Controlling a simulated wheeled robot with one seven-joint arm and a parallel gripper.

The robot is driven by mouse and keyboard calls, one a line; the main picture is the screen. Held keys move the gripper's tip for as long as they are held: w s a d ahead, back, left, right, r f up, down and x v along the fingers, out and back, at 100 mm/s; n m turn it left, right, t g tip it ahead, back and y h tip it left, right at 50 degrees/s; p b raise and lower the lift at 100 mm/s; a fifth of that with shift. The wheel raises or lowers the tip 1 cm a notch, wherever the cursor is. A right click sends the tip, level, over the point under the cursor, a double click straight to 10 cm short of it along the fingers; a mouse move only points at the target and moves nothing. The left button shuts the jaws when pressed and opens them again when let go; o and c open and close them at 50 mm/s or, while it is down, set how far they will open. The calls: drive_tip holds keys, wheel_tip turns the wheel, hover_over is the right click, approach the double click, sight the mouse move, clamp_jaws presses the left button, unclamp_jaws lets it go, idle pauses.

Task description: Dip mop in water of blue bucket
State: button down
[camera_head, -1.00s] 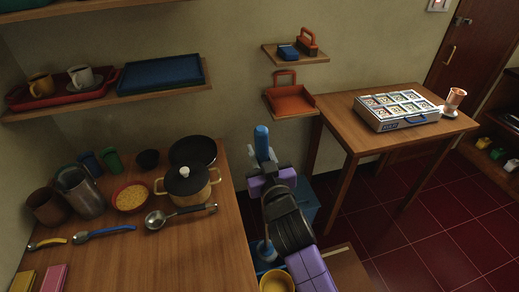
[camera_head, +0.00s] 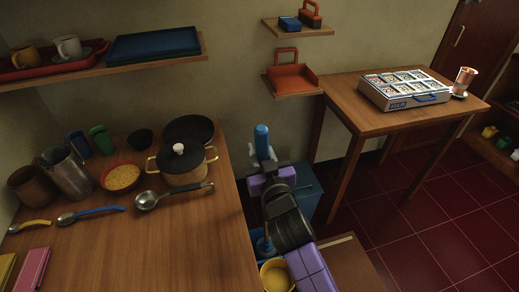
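My gripper (camera_head: 264,162) is shut around the upper part of a blue upright handle (camera_head: 262,138), which looks like the mop's. My arm hides the middle of the handle. A blue piece (camera_head: 263,246) low down, left of my arm, may be its lower end; I cannot tell whether it joins the handle. A blue box-like container (camera_head: 306,194), possibly the bucket, stands on the floor behind and right of my gripper. Its inside and any water cannot be made out. A yellow round vessel (camera_head: 275,275) shows beside my arm at the bottom.
A wooden counter (camera_head: 180,250) on the left holds a pot (camera_head: 183,165), ladle, spoons, bowl and cups. A wooden table (camera_head: 355,112) with a case stands right. Small wall shelves (camera_head: 292,93) are behind my gripper. Dark red floor (camera_head: 420,225) is open at right.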

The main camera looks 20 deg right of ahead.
wheel_tip(320, 180, down, 12)
drive_tip(key=b, duration=1.1)
drive_tip(key=shift+r, duration=0.1)
idle(1.4)
drive_tip(key=r+p, duration=0.4)
drive_tip(key=w+r+p, duration=0.1)
drive_tip(key=r+p, duration=0.1)
drive_tip(key=p, duration=0.1)
drive_tip(key=shift+r, duration=0.4)
wheel_tip(320, 180, up, 20)
drive_tip(key=p, duration=1.8)
drive_tip(key=shift+p, duration=0.35)
drive_tip(key=shift+f, duration=0.1)
idle(0.7)
